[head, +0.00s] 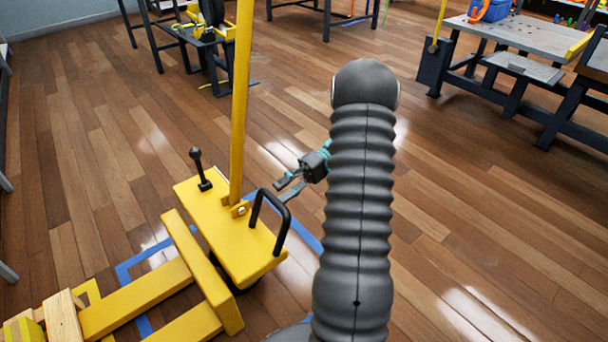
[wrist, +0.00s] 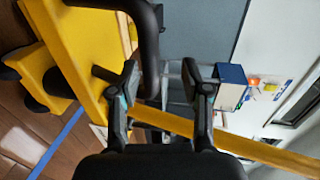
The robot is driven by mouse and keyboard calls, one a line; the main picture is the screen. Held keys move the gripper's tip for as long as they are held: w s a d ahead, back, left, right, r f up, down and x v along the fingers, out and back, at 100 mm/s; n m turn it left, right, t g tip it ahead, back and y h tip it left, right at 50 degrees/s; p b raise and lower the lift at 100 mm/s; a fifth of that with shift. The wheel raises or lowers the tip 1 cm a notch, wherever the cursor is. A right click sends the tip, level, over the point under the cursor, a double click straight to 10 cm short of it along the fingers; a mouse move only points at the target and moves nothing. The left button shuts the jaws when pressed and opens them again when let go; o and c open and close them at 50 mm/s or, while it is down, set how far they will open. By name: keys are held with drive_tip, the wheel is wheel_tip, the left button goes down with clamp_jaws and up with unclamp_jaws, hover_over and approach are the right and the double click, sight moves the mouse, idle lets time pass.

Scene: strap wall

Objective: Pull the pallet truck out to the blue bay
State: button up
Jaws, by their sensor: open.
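The yellow pallet truck (head: 232,232) stands at the lower left in the head view, with its forks running toward a wooden pallet (head: 64,318). A tall yellow bar (head: 242,90) rises from it. A black loop handle (head: 270,203) stands on its right side and a black knobbed lever (head: 199,168) on its left. My gripper (head: 284,187) is open just right of the loop's top. In the wrist view the loop (wrist: 148,40) lies ahead of my gripper (wrist: 160,72), near the left finger; I cannot tell whether they touch. Blue floor tape (head: 145,258) runs beside and behind the truck.
A workbench (head: 525,38) with a blue bin (head: 491,10) stands at the upper right, and a dark bench (head: 200,38) at the upper left. The wooden floor between is clear.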

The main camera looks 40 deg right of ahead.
drive_tip(key=v, duration=0.6)
drive_tip(key=shift+d+p, duration=0.15)
drive_tip(key=shift+p, duration=0.2)
drive_tip(key=shift+r, duration=0.1)
idle(0.5)
